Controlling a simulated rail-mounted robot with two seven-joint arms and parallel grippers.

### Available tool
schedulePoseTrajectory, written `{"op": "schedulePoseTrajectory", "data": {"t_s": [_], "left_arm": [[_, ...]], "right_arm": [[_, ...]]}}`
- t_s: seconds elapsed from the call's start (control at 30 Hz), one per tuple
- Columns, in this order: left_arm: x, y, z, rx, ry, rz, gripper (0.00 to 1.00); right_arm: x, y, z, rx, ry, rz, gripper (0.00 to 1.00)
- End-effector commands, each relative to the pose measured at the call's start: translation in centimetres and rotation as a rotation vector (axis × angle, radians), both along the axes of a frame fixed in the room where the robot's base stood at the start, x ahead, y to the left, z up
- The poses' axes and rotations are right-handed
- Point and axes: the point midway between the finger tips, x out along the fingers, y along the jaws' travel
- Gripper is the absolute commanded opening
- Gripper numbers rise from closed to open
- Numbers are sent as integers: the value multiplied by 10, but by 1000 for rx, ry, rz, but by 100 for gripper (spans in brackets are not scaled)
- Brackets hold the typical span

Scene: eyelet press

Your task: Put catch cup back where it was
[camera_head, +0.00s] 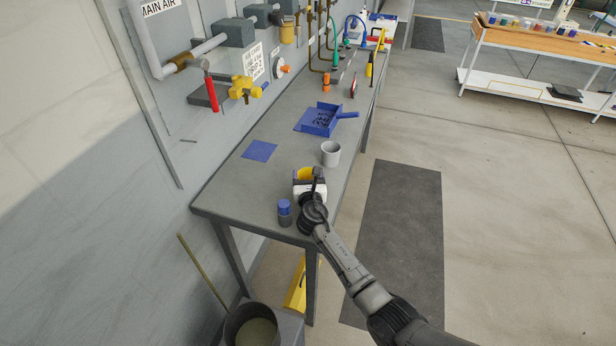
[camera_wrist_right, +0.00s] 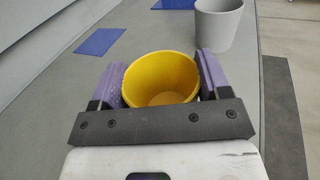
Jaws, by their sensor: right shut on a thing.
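A yellow cup (camera_wrist_right: 160,72), which I take to be the catch cup, is held between the two purple finger pads of my right gripper (camera_wrist_right: 161,82). Its open mouth faces up toward the wrist camera, and it looks empty. In the head view the yellow cup (camera_head: 304,173) shows just beyond my right gripper (camera_head: 307,180), over the near part of the grey workbench (camera_head: 225,200). I cannot tell whether the cup's bottom touches the bench. My left gripper is in neither view.
A grey cup (camera_head: 331,154) stands just past the gripper; a blue-capped jar (camera_head: 284,213) stands beside it at the near edge. A flat blue square (camera_head: 260,151) lies bare on the bench. Valves and pipes line the left wall.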

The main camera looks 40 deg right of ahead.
Motion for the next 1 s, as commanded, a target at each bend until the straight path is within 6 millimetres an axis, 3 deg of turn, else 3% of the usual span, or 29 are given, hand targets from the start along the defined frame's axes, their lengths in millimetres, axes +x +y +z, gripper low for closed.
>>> {"op": "schedulePoseTrajectory", "data": {"t_s": [0.07,0.1,0.37,0.67,1.0], "left_arm": [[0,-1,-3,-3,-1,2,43],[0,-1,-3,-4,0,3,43],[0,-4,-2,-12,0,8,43],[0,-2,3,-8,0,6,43],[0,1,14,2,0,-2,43]], "right_arm": [[0,0,-4,-1,1,0,53],[0,0,-4,-1,1,0,71],[0,0,-3,1,1,0,96],[0,0,3,1,-1,0,96],[-34,24,2,1,1,0,96]]}}
